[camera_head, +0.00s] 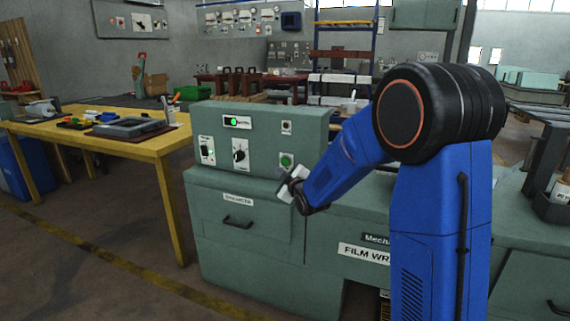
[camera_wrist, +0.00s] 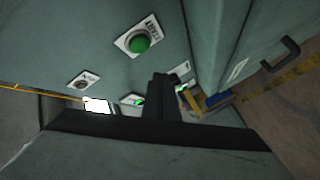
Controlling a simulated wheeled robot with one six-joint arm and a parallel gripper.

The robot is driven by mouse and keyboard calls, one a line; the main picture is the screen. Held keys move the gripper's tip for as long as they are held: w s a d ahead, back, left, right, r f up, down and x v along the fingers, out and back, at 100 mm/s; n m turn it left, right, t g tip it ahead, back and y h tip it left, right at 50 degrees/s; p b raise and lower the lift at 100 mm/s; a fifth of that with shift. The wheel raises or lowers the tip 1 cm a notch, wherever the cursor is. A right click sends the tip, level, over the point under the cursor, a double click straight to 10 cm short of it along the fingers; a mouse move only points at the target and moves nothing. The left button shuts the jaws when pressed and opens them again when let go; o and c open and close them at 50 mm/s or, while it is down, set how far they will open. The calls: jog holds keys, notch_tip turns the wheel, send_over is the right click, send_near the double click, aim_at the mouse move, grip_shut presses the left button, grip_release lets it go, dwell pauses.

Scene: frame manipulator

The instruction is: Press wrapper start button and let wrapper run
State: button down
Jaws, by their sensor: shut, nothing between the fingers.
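The film wrapper (camera_head: 270,262) is a grey-green cabinet with a raised control panel (camera_head: 262,126). A round green button (camera_head: 287,160) on a white plate is at the panel's lower right. The green button (camera_wrist: 141,44) also shows whole in the wrist view, above and left of the fingers, with nothing over it. My gripper (camera_head: 287,183) is shut and empty, just below the button in the head view. Its dark fingers (camera_wrist: 161,84) are together in the wrist view. I cannot tell the exact gap to the panel.
The panel also has a small display (camera_head: 237,122) lit green, a rotary knob (camera_head: 240,152) and a switch (camera_head: 207,150). A drawer (camera_head: 240,222) is below. A yellow table (camera_head: 95,144) with tools stands to the left. Open floor lies in front of the table.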

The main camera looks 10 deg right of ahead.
aim_at(285, 166)
jog(key=shift+w+d, duration=0.7)
jog(key=shift+w, duration=0.25)
jog(key=shift+w+d, duration=0.65)
jog(key=shift+w, duration=0.25)
jog(key=shift+w, duration=0.1)
dwell(0.7)
jog(key=shift+w+d, duration=0.25)
